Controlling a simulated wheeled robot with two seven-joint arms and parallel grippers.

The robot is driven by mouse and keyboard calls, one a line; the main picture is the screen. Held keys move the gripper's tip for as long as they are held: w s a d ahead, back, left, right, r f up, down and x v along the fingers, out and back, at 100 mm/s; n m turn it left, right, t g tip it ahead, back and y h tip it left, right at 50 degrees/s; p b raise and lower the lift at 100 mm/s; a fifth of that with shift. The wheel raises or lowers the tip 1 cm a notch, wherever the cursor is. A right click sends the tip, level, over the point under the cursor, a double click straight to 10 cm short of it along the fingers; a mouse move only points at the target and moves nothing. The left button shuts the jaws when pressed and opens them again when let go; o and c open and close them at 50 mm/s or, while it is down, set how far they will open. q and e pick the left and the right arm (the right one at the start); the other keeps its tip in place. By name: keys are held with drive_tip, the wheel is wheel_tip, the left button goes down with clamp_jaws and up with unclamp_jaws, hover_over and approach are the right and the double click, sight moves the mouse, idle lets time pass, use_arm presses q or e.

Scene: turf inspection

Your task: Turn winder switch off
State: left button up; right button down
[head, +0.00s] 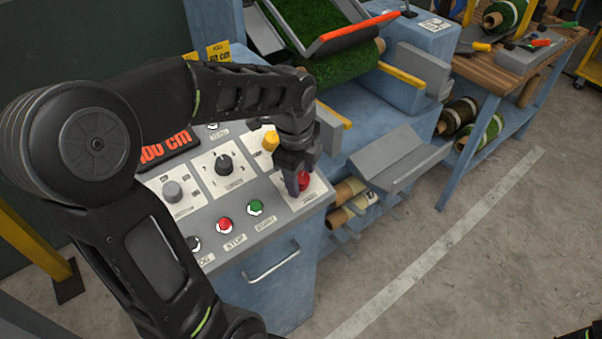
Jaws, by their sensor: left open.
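The control panel (266,229) slopes on top of a blue cabinet. On a white plate (315,188) at its right end sits a red knob (304,181), partly covered by my left gripper (296,184). The plate's label is too small to read, so I cannot confirm it is the winder switch. My left gripper points down over this knob, with its fingers open and close around or beside it; contact is unclear. The switch's handle position is hidden.
A yellow knob (270,141) stands just behind the gripper. Grey selector knob (172,191), black dial (223,165), red button (225,225) and green button (256,207) lie to the left. A turf roll machine (370,135) stands behind; open floor (480,260) lies right.

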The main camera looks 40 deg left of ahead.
use_arm(q)
drive_tip(key=shift+c, duration=0.4)
clamp_jaws()
idle(0.4)
drive_tip(key=n+t+b, duration=0.1)
drive_tip(key=n+b, duration=0.2)
drive_tip(key=shift+f+b, duration=0.2)
drive_tip(key=shift+b, duration=0.15)
drive_tip(key=n+y+b, duration=0.1)
drive_tip(key=n+b, duration=0.3)
drive_tip(key=n+t+y+b, duration=0.1)
drive_tip(key=n+b, duration=0.2)
drive_tip(key=b, duration=0.1)
drive_tip(key=n+t+y+b, duration=0.1)
drive_tip(key=n+b, duration=0.3)
drive_tip(key=shift+s+d+f+n, duration=0.1)
drive_tip(key=shift+s+d+n, duration=0.1)
drive_tip(key=shift+n, duration=0.1)
drive_tip(key=shift+r+n+y+b, duration=0.2)
drive_tip(key=shift+n+y+b, duration=0.3)
drive_tip(key=shift+n+b, duration=1)
